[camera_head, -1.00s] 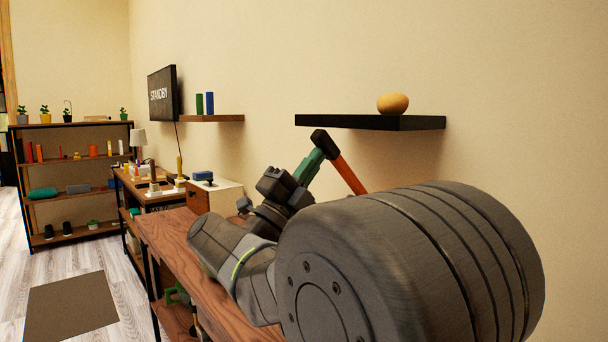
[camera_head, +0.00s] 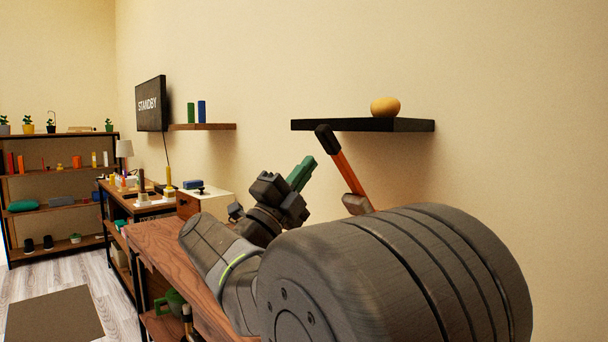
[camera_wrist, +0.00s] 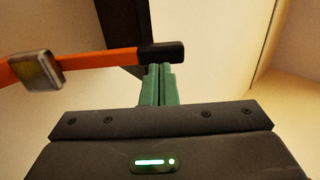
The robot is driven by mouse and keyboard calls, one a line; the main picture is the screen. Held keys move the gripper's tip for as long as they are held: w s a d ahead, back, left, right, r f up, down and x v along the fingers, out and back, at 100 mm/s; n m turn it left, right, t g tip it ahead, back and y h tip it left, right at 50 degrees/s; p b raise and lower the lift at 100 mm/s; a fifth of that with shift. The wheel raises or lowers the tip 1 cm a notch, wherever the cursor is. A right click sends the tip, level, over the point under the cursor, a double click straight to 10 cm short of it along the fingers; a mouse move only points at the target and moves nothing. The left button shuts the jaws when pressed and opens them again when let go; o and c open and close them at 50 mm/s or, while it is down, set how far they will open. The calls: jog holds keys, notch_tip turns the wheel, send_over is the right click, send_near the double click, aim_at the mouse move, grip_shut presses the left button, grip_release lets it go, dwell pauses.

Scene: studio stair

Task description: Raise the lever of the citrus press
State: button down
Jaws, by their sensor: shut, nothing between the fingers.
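The citrus press lever is an orange bar (camera_head: 346,172) with a black grip (camera_head: 326,138) at its upper end. In the head view it stands raised, tilted up and to the left, and my arm hides the rest of the press. My gripper (camera_head: 305,167), with green fingers, is shut and empty just left of and below the grip. In the wrist view the lever (camera_wrist: 105,60) crosses just beyond the closed fingertips (camera_wrist: 159,68), its black grip (camera_wrist: 162,52) in front of them. I cannot tell whether they touch.
A black wall shelf (camera_head: 365,125) bearing a round yellowish-orange object (camera_head: 385,107) is behind the lever's top. The wooden table (camera_head: 165,255) runs below my arm. Open floor lies at left.

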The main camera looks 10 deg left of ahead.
jog(key=v, duration=1)
jog(key=shift+p, duration=0.35)
